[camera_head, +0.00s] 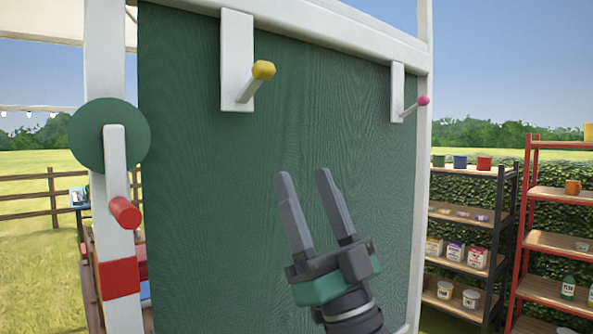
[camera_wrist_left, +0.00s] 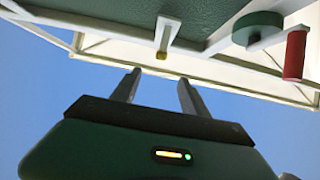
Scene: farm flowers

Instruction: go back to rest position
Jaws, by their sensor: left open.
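My left gripper (camera_head: 308,178) is raised in front of a green wood-grained board, its two grey fingers pointing up. The fingers are apart with nothing between them. In the left wrist view the gripper (camera_wrist_left: 158,82) also shows open and empty, with sky and a white frame behind it. My right gripper is in neither view.
The green board (camera_head: 210,190) in a white frame stands close ahead. It carries a yellow-tipped peg (camera_head: 263,70), a pink-tipped peg (camera_head: 422,101) and a red-handled crank (camera_head: 124,211) with a green disc. Shelves (camera_head: 465,215) with pots and tubs stand at right.

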